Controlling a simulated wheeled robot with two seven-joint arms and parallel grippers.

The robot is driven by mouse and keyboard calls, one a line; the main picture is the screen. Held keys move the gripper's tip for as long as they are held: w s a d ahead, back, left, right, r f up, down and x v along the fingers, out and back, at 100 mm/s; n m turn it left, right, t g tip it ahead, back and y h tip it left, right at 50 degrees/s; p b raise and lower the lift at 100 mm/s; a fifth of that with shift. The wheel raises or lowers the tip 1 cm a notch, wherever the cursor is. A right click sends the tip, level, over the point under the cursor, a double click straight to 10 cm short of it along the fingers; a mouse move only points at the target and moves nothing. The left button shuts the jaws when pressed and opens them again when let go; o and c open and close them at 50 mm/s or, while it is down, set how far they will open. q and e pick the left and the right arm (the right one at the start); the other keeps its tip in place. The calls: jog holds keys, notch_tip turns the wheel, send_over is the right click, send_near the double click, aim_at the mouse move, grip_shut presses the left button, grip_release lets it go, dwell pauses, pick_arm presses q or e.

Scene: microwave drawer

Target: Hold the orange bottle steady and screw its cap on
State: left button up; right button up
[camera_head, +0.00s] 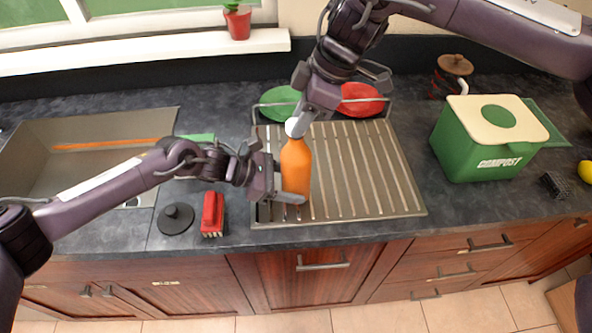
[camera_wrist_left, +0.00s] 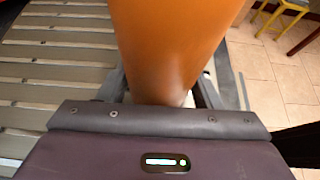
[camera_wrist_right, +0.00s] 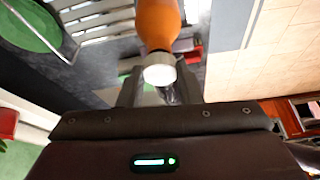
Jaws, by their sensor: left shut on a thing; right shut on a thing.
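The orange bottle (camera_head: 296,165) is upright over the left part of the ribbed draining rack, with its white cap (camera_head: 293,127) at its top. My left gripper (camera_head: 290,194) is shut on the lower part of the bottle; the bottle also fills the left wrist view (camera_wrist_left: 172,40). My right gripper (camera_head: 300,124) comes from above and is shut on the cap. In the right wrist view the cap (camera_wrist_right: 159,70) sits between the fingers, in line with the bottle neck (camera_wrist_right: 158,45). Whether the cap is threaded on cannot be told.
The draining rack (camera_head: 395,175) holds a green plate (camera_head: 280,100) and a red plate (camera_head: 362,98) at the back. A red brush (camera_head: 212,212) and a black sink plug (camera_head: 176,218) lie left. A green compost bin (camera_head: 475,150) stands right. The sink (camera_head: 40,140) is far left.

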jog(key=shift+f, duration=1.1)
dwell(3.2)
